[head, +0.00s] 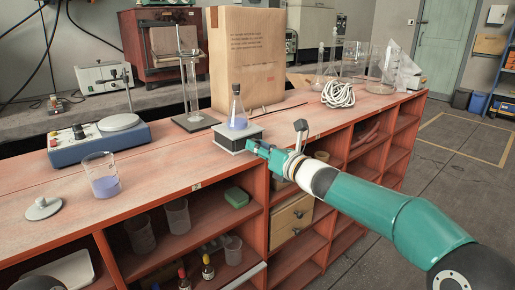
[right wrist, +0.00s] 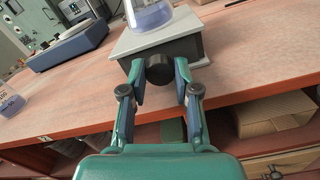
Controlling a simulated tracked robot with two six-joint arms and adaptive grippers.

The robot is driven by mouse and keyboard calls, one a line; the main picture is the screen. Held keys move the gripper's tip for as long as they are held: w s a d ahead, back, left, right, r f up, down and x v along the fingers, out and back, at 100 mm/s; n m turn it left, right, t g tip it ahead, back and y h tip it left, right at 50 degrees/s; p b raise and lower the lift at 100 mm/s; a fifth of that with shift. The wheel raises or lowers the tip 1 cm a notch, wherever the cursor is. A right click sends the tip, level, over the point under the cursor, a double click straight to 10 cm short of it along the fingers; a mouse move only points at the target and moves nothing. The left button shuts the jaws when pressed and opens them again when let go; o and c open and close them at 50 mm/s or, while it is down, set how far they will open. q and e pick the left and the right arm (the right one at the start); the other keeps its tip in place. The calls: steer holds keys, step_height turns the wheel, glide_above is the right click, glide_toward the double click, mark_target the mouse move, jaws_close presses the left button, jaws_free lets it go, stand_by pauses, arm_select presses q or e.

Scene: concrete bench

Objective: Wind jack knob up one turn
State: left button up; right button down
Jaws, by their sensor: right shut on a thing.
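The jack (head: 238,138) is a low grey block with a pale top plate, standing near the front edge of the bench. A conical flask (head: 237,110) with bluish liquid stands upright on it; its lower part shows in the right wrist view (right wrist: 150,14). The dark round jack knob (right wrist: 159,69) sticks out from the front of the jack (right wrist: 180,45). My right gripper (head: 254,146) reaches the knob from the front, and in the right wrist view its two fingers (right wrist: 160,80) are closed on the knob's sides. My left gripper is not in view.
A hotplate stirrer (head: 100,138) and a beaker (head: 101,175) stand to the left. A stand with a cylinder (head: 191,90), a brown paper bag (head: 247,55) and coiled white cable (head: 338,94) are close behind and right. Open shelves (head: 190,235) lie below the bench edge.

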steer(key=c, duration=0.8)
jaws_free()
steer(key=shift+c, duration=0.2)
steer(key=v, duration=1.2)
steer(key=shift+f, duration=0.15)
